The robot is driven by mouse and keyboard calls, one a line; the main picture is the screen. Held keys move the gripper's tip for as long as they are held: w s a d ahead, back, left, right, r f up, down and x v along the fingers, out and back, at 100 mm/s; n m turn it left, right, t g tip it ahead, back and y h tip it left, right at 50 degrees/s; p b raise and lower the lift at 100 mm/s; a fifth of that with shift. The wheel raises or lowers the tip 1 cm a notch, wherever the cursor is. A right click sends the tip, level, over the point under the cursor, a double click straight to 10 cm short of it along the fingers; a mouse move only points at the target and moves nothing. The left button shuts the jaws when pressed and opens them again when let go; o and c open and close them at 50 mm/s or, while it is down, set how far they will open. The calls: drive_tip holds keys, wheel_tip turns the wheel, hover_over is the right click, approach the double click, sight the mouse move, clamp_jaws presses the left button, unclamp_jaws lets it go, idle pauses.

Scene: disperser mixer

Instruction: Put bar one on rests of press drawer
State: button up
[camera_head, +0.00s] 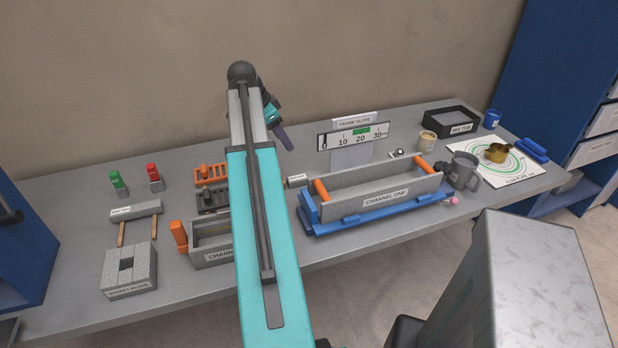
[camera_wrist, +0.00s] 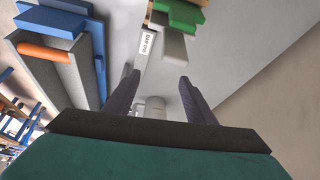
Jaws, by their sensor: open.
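My gripper (camera_head: 283,138) is open and empty, held above the back of the bench, partly behind my arm in the head view. In the wrist view its two fingers (camera_wrist: 158,88) are apart. A pale grey bar (camera_wrist: 146,45) with a white label lies beyond the fingertips. Its labelled end (camera_head: 297,181) shows left of channel one in the head view; the rest is behind my arm. I cannot read that label surely. Another grey labelled bar (camera_head: 143,209) lies across two wooden sticks at the left. I cannot identify the press drawer or its rests.
A grey trough marked channel one (camera_head: 385,199) sits in a blue frame (camera_head: 330,228). A second channel (camera_head: 205,257) is partly behind my arm. A slope gauge (camera_head: 352,138) stands behind. A grey block (camera_head: 130,272) is front left.

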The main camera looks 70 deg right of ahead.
drive_tip(key=s, duration=0.1)
drive_tip(key=s+f+m, duration=0.1)
drive_tip(key=s+y, duration=0.1)
drive_tip(key=shift+s+a+f+m, duration=0.15)
drive_tip(key=shift+a+m, duration=0.15)
drive_tip(key=shift+m, duration=0.1)
drive_tip(key=p, duration=0.2)
hover_over(309, 174)
drive_tip(key=w+a, duration=0.2)
drive_tip(key=shift+d+f, duration=0.15)
drive_tip(key=shift+f, duration=3.8)
drive_tip(key=shift+f, duration=0.1)
drive_tip(key=shift+p+x, duration=0.75)
drive_tip(key=shift+x, duration=0.4)
drive_tip(key=shift+s+d+f+g+p, duration=0.15)
drive_tip(key=shift+s+f+p, duration=0.1)
drive_tip(key=shift+f, duration=0.35)
drive_tip(key=shift+s+d+f+g+p, duration=0.15)
drive_tip(key=shift+s+f, duration=0.1)
drive_tip(key=shift+f, duration=0.4)
